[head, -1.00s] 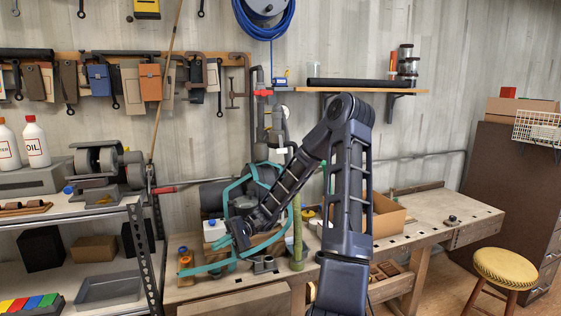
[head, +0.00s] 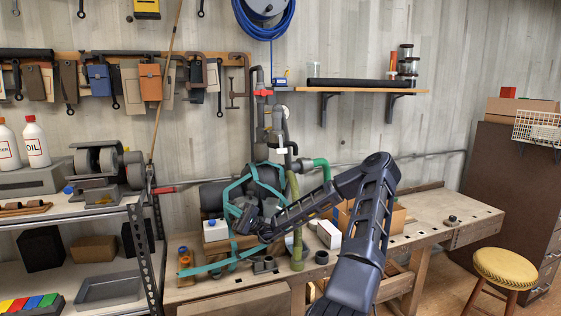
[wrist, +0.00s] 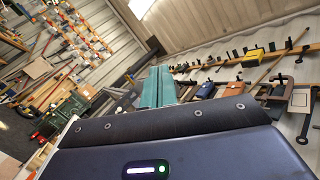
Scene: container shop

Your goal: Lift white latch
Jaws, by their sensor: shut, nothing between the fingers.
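A small white piece (head: 280,146), perhaps the latch, sits on the upright grey pipework above the bench in the head view. I cannot be sure that it is the latch. My gripper (head: 243,216) is low and to the left of it in the head view, well apart from it, in front of a dark tank with a teal frame (head: 231,190). In the wrist view my gripper's teal fingers (wrist: 158,80) are together with nothing between them. The fingertips are hard to pick out against the teal frame in the head view. The white piece cannot be made out in the wrist view.
A red valve handle (head: 263,92) is above the white piece. A green pipe (head: 318,163), a white box (head: 329,233) and a white blue-capped container (head: 215,230) are near my arm. A shelf (head: 360,90) juts out above. The bench's right end is mostly clear.

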